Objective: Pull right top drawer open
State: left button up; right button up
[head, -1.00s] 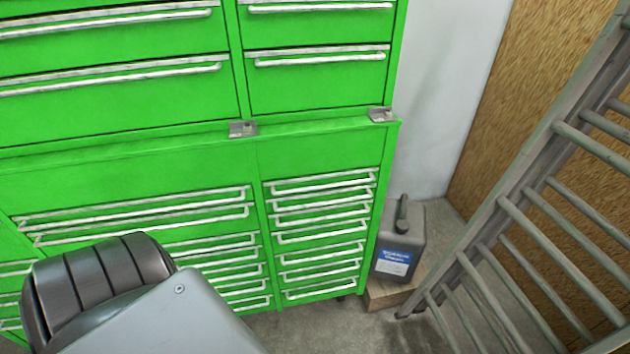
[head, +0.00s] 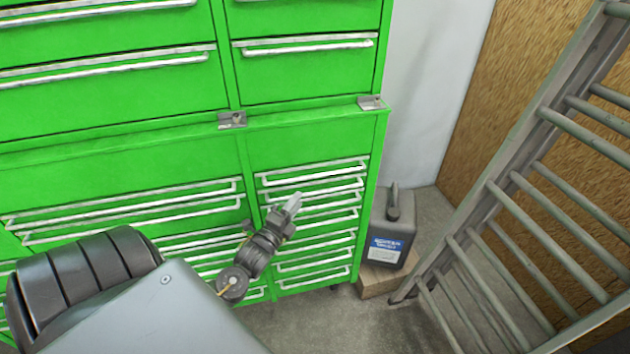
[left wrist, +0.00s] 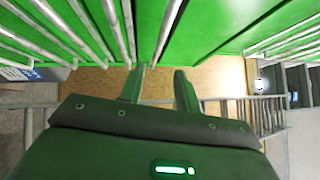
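The green tool cabinet (head: 120,172) has a right column of narrow drawers in its lower part, all looking shut. The top drawer of that column has a silver handle (head: 312,172). The upper chest also has right-hand drawers (head: 305,75), cut off by the frame's top. My left gripper (head: 294,202) is in front of the lower right column, slightly below its top handle in the picture. In the left wrist view, its two fingers (left wrist: 159,75) are apart with nothing between them. Silver handles (left wrist: 168,30) run close beyond them; contact cannot be told. My right gripper is out of view.
A grey jug (head: 392,228) stands on a wooden block (head: 385,278) right of the cabinet. A metal ladder (head: 510,190) leans at the right by a wooden board wall (head: 560,60). Some concrete floor (head: 330,320) is clear below the cabinet.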

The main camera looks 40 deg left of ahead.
pick_arm(q)
jog(key=shift+p+x, duration=1.35)
jog(key=shift+x, duration=4.05)
jog(key=shift+f, duration=0.15)
jog(key=shift+c, duration=0.2)
